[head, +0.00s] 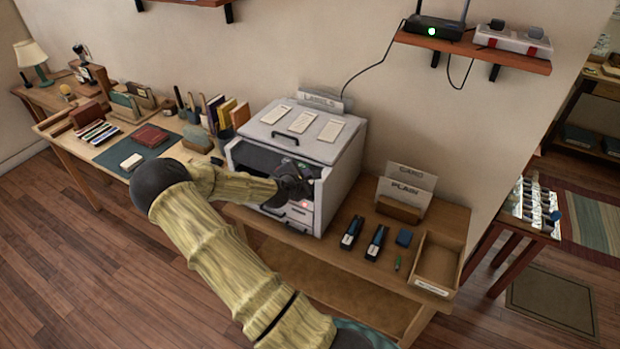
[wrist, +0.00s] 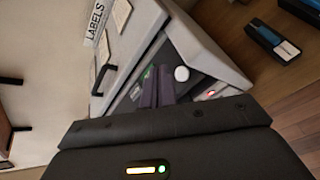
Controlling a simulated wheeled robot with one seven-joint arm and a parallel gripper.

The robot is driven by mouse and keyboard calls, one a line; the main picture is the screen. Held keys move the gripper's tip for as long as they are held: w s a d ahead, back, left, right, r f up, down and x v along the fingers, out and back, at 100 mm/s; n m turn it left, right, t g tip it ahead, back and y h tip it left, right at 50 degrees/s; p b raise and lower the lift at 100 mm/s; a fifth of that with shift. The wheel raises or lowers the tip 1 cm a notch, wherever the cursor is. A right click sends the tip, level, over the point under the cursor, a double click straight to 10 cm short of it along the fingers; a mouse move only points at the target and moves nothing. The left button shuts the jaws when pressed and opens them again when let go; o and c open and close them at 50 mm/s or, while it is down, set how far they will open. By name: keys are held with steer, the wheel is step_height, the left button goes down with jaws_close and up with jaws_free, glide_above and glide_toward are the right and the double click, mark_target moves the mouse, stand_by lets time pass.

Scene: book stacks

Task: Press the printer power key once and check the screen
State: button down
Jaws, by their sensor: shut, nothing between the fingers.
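The light grey printer (head: 325,151) stands on the wooden desk against the wall. My gripper (head: 303,184) is in front of the printer's right front and hides part of it. In the wrist view, the two dark fingers (wrist: 158,70) are together and empty, pointing at the dark front panel. A round white key (wrist: 181,73) shows just right of the fingertips, apart from them in the picture. A small red light (wrist: 211,93) glows further right; it also shows in the head view (head: 304,204). Greenish patches show left of and behind the fingers; I cannot read any screen.
Right of the printer are two dark blue staplers (head: 352,232), a paper holder (head: 399,208) and an open wooden tray (head: 437,260). A shelf (head: 470,46) with a router hangs above. Books and cups crowd the left. The floor in front is clear.

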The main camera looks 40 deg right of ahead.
steer(key=r, duration=0.1)
steer(key=r+p, duration=0.1)
steer(key=a+r+p, duration=0.1)
steer(key=shift+s+r, duration=0.25)
steer(key=shift+r, duration=0.1)
stand_by(0.7)
steer(key=s+a+m+g+y, duration=0.1)
steer(key=s+a+m+y, duration=0.35)
steer(key=a, duration=0.35)
steer(key=s+a+m+g+y, duration=0.2)
steer(key=s+a+m+y, duration=0.1)
steer(key=a+m, duration=0.4)
steer(key=s+a+r+m+y, duration=0.1)
steer(key=s+a+r+y, duration=0.1)
steer(key=s+a+r, duration=0.3)
steer(key=s+a+r+m+y, duration=0.2)
steer(key=s+a+r, duration=0.4)
steer(key=a, duration=0.5)
steer(key=shift+s+a, duration=0.4)
steer(key=shift+s, duration=0.05)
steer(key=shift+f, duration=0.1)
